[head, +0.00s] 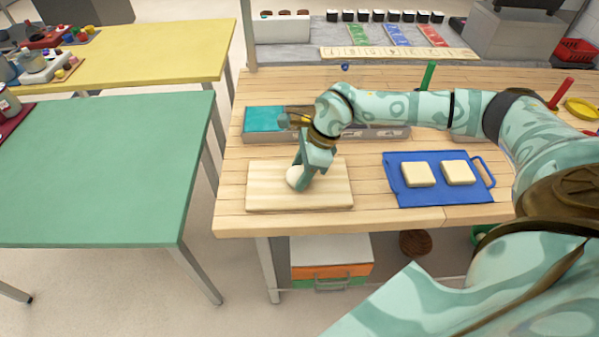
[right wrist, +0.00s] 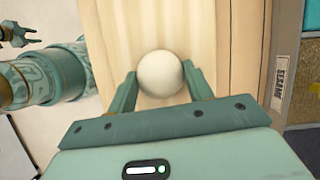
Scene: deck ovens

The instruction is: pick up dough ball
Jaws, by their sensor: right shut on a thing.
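The dough ball (head: 294,177) is pale and round, at the wooden board (head: 330,195) on the near left of the wooden table. My right gripper (head: 299,176) is shut on it, and its fingers hide part of the ball in the head view. In the right wrist view the dough ball (right wrist: 160,74) sits between the two fingertips, touching both sides. I cannot tell whether it rests on the board or hangs just above it. My left gripper (right wrist: 15,32) shows small at the left edge of the right wrist view, its fingers apart and empty.
A blue tray (head: 439,197) with two pale square slabs lies right of the board. A long grey box with a teal section (head: 264,120) stands behind it. Green (head: 429,75) and red (head: 560,93) upright rods stand farther back. A green table (head: 95,165) is at the left, bare in its middle.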

